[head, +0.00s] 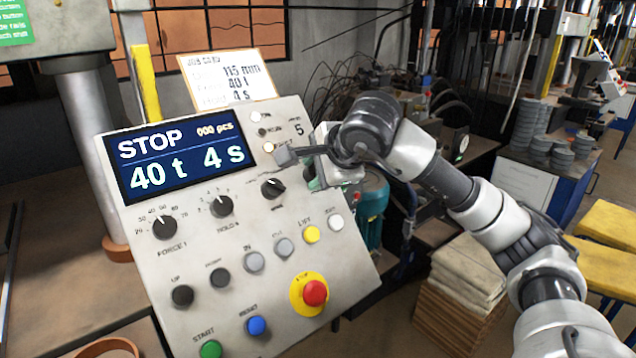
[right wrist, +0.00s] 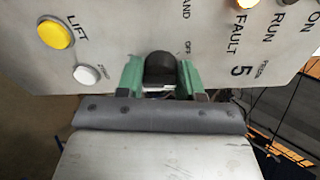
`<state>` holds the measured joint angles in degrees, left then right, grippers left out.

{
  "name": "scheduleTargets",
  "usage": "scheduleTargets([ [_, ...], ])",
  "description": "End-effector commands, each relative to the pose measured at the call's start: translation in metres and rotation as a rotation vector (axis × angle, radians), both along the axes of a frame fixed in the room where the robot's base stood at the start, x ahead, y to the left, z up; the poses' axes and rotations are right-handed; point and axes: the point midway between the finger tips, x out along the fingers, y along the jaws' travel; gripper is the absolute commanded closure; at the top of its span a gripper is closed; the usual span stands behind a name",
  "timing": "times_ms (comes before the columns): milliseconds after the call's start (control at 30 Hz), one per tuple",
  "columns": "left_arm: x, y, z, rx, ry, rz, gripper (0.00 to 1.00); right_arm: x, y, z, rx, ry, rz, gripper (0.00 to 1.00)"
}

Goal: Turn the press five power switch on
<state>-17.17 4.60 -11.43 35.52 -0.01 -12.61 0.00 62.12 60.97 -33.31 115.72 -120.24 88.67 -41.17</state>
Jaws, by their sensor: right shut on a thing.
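The press five control panel (head: 240,270) is a tilted pale plate marked 5. Its screen (head: 180,155) reads STOP, 40 t, 4 s. In the right wrist view a black knob, the power switch (right wrist: 160,68), sits by the panel's edge with the word OFF beside it. My right gripper (right wrist: 160,78) is shut on the knob, one green finger on each side. In the head view the right gripper (head: 313,178) is at the panel's right edge and hides this knob. Which way the knob points is unclear. My left gripper is not in view.
A red stop button (head: 315,292) on a yellow ring, a yellow LIFT button (head: 311,234) and a white button (head: 336,222) lie below the gripper. Another black knob (head: 273,188) is close on its left. Pale sacks (head: 465,270) are stacked at right.

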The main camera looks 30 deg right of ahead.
Motion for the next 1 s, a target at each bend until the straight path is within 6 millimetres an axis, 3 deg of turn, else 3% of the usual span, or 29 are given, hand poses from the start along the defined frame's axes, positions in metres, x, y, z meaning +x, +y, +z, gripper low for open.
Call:
scheduleTargets([
  [100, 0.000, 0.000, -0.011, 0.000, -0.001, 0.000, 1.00, 0.000, -0.001, 0.000, 0.085, -0.001, -0.072, 0.87],
  [500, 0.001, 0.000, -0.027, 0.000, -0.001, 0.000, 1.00, 0.000, -0.002, 0.001, 0.300, 0.016, -0.256, 0.87],
  [1000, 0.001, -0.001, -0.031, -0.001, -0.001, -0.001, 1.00, 0.000, -0.002, 0.004, 0.382, 0.021, -0.322, 0.87],
])
